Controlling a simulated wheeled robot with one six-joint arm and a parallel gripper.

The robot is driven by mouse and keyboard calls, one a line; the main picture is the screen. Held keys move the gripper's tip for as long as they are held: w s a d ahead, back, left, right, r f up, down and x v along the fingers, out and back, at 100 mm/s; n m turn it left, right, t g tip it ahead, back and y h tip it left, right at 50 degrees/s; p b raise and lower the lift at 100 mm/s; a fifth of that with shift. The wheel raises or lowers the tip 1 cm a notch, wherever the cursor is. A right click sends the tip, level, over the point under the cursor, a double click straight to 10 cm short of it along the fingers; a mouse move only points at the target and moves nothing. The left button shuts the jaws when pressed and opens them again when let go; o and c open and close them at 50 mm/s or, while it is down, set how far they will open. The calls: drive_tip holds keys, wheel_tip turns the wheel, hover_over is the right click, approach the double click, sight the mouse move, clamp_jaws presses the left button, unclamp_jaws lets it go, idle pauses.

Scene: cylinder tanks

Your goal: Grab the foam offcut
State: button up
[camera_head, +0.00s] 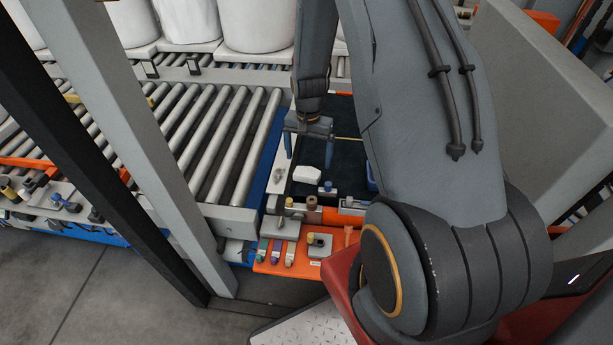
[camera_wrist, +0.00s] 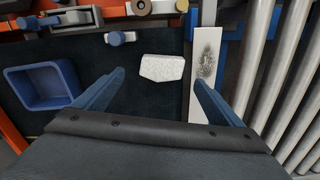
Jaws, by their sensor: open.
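The foam offcut (camera_wrist: 162,69) is a small white block with cut corners. It lies flat on a dark mat (camera_wrist: 105,62), and it also shows in the head view (camera_head: 307,174). My gripper (camera_wrist: 160,80) is open, with its two blue fingers spread wide and nothing between them. In the wrist view the foam offcut lies beyond the fingertips, between their lines. In the head view my gripper (camera_head: 309,153) hangs above the mat, behind the foam offcut and apart from it.
A blue open bin (camera_wrist: 42,86) stands on the mat's left in the wrist view. A pale metal strip (camera_wrist: 205,72) and conveyor rollers (camera_wrist: 284,75) lie at the right. Bare mat surrounds the foam.

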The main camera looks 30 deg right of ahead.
sight(307, 171)
drive_tip(key=shift+w+a+f+p, duration=0.1)
drive_tip(key=shift+f+p, duration=0.05)
drive_tip(key=shift+f, duration=1.6)
drive_tip(key=shift+w+a+f+p, duration=0.1)
drive_tip(key=shift+f+p, duration=0.05)
drive_tip(key=shift+f, duration=1.6)
drive_tip(key=c, duration=1.1)
